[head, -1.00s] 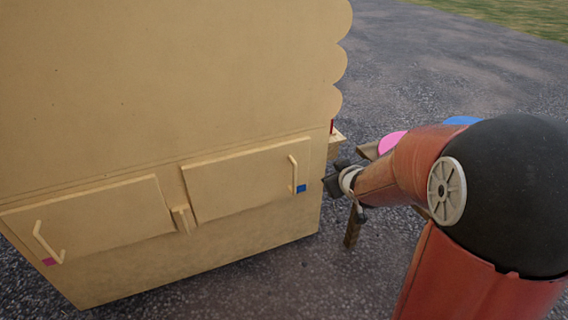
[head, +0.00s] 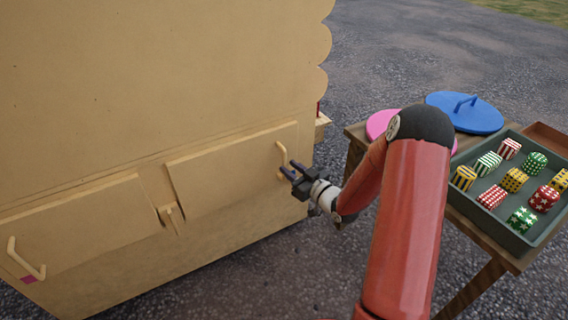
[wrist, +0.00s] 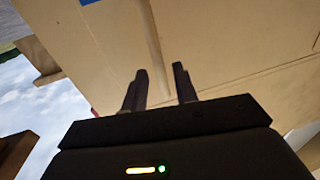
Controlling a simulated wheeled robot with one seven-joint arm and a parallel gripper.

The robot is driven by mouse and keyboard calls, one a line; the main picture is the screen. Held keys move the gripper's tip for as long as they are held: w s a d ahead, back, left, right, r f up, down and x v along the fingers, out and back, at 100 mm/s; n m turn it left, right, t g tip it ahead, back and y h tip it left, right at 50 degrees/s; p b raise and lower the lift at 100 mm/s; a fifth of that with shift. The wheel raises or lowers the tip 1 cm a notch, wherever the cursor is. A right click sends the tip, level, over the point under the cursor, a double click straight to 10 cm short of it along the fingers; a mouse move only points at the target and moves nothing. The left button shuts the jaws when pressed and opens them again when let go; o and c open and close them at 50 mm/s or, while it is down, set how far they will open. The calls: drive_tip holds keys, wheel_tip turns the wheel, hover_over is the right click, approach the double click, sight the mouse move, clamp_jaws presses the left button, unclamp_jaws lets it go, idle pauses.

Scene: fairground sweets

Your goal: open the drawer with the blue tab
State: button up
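The drawer with the blue tab is the right-hand one in the cream cabinet; its front (head: 225,172) looks closed in the head view. Its pale upright handle (head: 281,153) is near the front's right edge. The blue tab (wrist: 91,2) shows at the top edge of the wrist view; in the head view my gripper hides it. My gripper (head: 292,168) is open, its dark fingers apart, at the lower part of the handle. I cannot tell if it touches the handle. The open fingers also show in the wrist view (wrist: 160,75), pointing at the cabinet face.
The left drawer (head: 85,225) has a magenta tab (head: 29,280) and looks closed. A wooden latch-like piece (head: 171,216) sits between the drawers. At right, a table (head: 484,240) carries a tray (head: 463,207) of patterned sweets, a blue lid (head: 450,112) and a pink lid (head: 380,122).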

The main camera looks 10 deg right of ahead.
sight(284, 164)
drive_tip(key=shift+x, duration=1.75)
clamp_jaws()
